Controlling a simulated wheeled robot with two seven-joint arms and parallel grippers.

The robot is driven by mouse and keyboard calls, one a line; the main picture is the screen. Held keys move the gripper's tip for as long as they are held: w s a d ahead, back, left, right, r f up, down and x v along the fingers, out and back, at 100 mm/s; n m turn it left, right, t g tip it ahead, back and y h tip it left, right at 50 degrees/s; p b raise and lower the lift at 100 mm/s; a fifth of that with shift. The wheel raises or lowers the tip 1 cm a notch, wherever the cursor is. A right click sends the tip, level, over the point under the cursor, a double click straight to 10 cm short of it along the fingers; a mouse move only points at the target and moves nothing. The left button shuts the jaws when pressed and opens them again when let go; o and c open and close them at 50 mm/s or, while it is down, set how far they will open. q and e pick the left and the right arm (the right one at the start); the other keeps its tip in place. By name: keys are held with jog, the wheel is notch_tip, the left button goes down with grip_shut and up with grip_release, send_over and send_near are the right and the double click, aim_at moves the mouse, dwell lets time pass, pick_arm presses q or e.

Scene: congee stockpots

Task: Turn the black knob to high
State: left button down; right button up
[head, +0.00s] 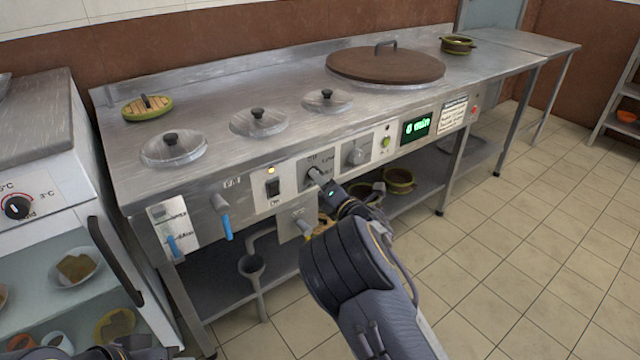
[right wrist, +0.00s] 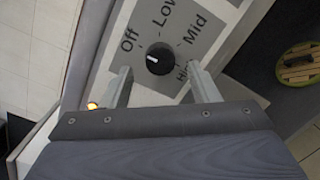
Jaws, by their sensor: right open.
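The black knob (right wrist: 160,58) shows in the right wrist view on a grey plate (right wrist: 196,25) marked Off, Low, Mid and High. The High label is partly hidden. The knob's white mark points left, roughly toward the Off side. My right gripper (right wrist: 161,87) is open, with one finger on each side just below the knob in the picture; I see gaps between fingers and knob. In the head view, my right gripper (head: 322,180) is at the plate (head: 313,160) on the stove front and largely covers the knob.
The steel counter (head: 215,95) carries several lids. Beside the plate are a switch with a lit amber lamp (head: 270,170), a silver knob (head: 357,154) and a green display (head: 416,127). Blue-handled levers (head: 226,226) hang at left. Pots (head: 398,180) stand on the lower shelf. Floor at right is clear.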

jog(key=shift+x, duration=1.15)
jog(key=c, duration=1)
